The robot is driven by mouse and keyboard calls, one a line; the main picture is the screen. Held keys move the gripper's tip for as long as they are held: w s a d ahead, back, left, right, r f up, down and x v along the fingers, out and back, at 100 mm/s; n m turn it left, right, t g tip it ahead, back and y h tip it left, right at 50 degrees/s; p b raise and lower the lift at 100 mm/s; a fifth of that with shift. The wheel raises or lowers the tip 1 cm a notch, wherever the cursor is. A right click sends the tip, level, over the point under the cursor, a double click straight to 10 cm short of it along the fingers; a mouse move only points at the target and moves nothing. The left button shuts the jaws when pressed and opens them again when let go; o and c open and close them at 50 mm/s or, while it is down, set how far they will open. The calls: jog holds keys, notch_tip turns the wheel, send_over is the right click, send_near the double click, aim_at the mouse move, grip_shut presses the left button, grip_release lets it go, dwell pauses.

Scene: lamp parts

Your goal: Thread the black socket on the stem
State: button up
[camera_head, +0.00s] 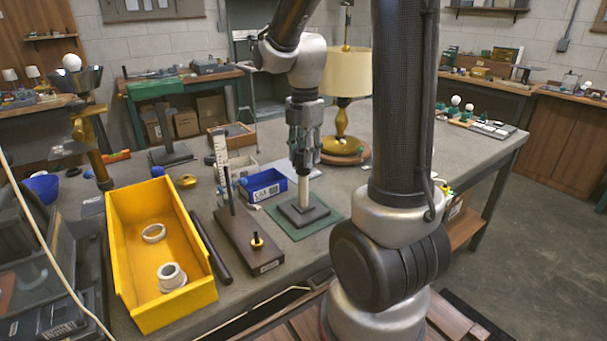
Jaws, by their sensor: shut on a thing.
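A pale upright stem (303,191) stands on a dark stepped square base (304,211) on a green mat (281,222). My gripper (304,168) points straight down over the stem, its fingers shut around the stem's top end. The black socket appears to be what they hold, but the fingers hide most of it. I cannot tell whether the socket sits on the stem or just above it.
A yellow bin (133,279) with pale rings stands front left. Beside it are a black bar (211,247) and a brown block (237,236) with a rod. A blue bin (264,184) is behind the mat. A lit lamp (346,75) stands at the back.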

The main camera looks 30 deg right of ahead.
jog(key=m, duration=0.4)
jog(key=shift+s+a+f, duration=0.1)
jog(key=shift+s+f, duration=0.15)
jog(key=shift+f, duration=0.1)
jog(key=shift+m, duration=0.3)
jog(key=m, duration=0.4)
jog(key=shift+s, duration=0.1)
jog(key=m, duration=0.2)
jog(key=shift+m, duration=0.4)
jog(key=shift+a+m, duration=0.1)
jog(key=shift+m, duration=1)
jog(key=m, duration=0.4)
jog(key=shift+a, duration=0.1)
jog(key=shift+s+m, duration=0.1)
jog(key=shift+m, duration=0.2)
